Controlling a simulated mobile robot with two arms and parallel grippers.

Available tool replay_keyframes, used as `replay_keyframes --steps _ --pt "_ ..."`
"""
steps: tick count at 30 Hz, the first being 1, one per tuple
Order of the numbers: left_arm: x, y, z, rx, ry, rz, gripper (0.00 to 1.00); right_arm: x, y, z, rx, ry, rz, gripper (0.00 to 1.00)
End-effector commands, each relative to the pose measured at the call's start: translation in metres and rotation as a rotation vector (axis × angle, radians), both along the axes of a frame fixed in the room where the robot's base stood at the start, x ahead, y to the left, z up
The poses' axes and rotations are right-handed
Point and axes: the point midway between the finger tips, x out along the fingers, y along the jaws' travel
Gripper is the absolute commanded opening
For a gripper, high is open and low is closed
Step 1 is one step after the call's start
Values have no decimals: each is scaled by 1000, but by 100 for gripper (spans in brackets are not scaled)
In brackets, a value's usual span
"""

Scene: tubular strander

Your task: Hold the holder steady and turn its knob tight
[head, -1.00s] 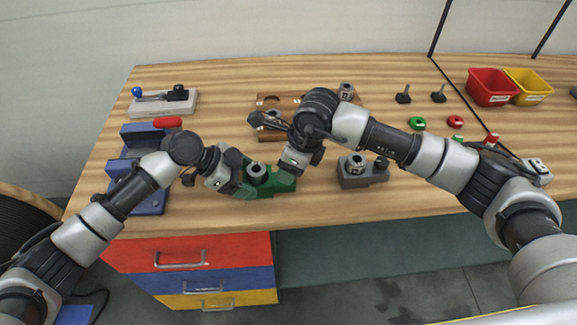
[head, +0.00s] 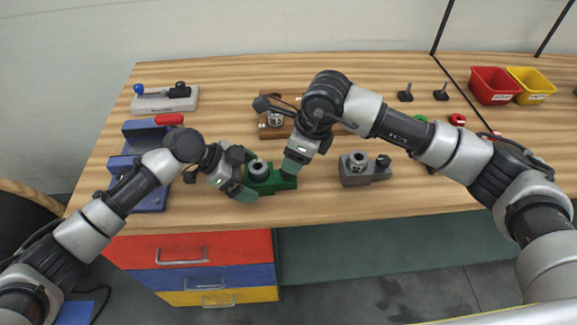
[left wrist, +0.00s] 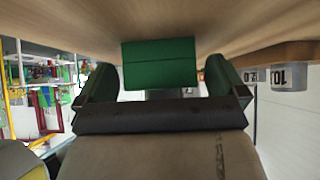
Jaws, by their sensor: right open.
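The green holder (head: 284,183) stands near the front edge of the bench, with a grey ring-like collar (head: 259,167) on top. My left gripper (head: 243,178) is at the holder's left end, its green fingers spread on either side. In the left wrist view the holder's green block (left wrist: 160,66) sits between the two fingers, with small gaps beside it. My right gripper (head: 292,168) points down over the holder's right end, its fingertips close to it. The knob cannot be made out; the right gripper covers that end.
A grey holder (head: 355,178) with a black knob (head: 383,161) stands to the right. Behind are a wooden rack (head: 272,131), partly hidden by my right arm, and black knobs (head: 405,94). A blue fixture (head: 152,198) stands left. Red (head: 492,88) and yellow bins (head: 531,88) stand at the back right.

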Motion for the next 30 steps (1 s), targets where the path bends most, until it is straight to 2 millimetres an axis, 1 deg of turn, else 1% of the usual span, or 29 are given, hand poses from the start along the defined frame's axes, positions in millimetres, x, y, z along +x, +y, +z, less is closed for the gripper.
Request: replay_keyframes --steps 5,8,11,18,21,25,30 --pt "0 2 2 -1 -1 1 100 0 0 0 0 0 0 57" --pt "1 8 8 1 -2 2 100 0 0 0 0 0 0 57" --pt "1 20 20 1 -4 3 100 0 0 0 0 0 0 57" --pt "1 58 55 2 -1 3 100 0 0 0 0 0 0 57" --pt "0 70 68 2 -1 1 100 0 0 0 0 0 0 57" --pt "0 81 78 1 -1 2 100 0 0 0 0 0 0 57" --pt "0 86 84 0 0 0 100 0 0 0 0 0 0 57"
